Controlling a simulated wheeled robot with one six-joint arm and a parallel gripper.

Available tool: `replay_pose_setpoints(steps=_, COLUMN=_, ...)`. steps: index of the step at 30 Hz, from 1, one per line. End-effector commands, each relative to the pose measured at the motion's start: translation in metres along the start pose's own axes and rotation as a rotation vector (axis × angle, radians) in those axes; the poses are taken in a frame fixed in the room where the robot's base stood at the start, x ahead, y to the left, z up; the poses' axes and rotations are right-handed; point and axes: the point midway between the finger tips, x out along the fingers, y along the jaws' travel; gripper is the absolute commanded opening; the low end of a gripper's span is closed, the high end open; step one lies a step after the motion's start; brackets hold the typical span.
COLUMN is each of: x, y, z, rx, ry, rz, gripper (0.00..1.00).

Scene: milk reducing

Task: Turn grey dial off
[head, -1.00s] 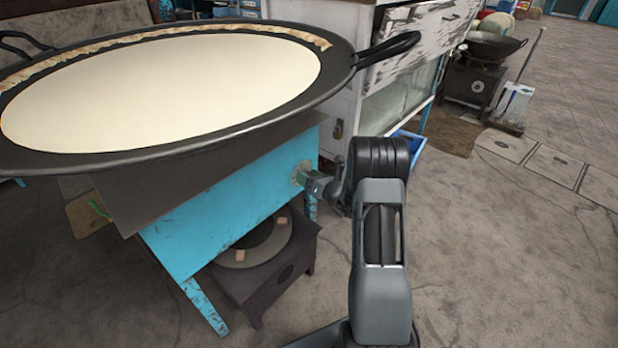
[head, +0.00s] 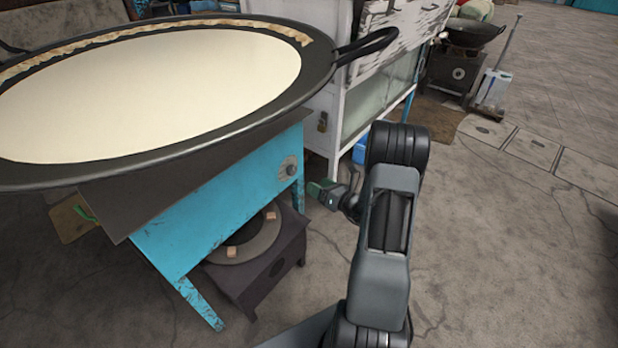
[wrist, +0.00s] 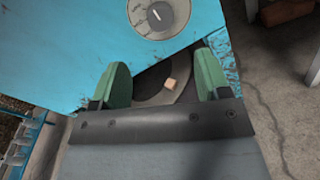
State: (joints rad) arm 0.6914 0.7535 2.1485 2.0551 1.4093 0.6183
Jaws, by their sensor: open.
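The grey dial (head: 289,168) sits on the right part of the blue stove's front panel (head: 215,212). In the wrist view the dial (wrist: 159,16) is at the top, a round grey disc with a knob whose light mark points up and slightly left. My gripper (head: 316,187) is apart from the dial, to its right and a little lower in the head view. In the wrist view its two green fingers (wrist: 165,82) are spread, with nothing between them, below the dial.
A wide black pan (head: 250,128) of pale milk rests on the stove and overhangs the panel. A dark burner stand (head: 262,262) is beneath. A white cabinet (head: 345,105) stands behind my arm. The floor to the right is clear.

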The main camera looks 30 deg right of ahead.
Motion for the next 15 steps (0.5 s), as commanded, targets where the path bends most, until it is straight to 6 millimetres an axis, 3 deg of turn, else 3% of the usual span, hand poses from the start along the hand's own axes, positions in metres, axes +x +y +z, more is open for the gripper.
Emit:
replay_pose_setpoints(steps=6, x=-0.021, y=0.0, z=0.001, rx=0.0, ry=0.0, rz=0.0, gripper=0.7)
replay_pose_setpoints(steps=15, x=-0.026, y=0.0, z=0.0, rx=0.0, ry=0.0, rz=0.0, gripper=0.7)
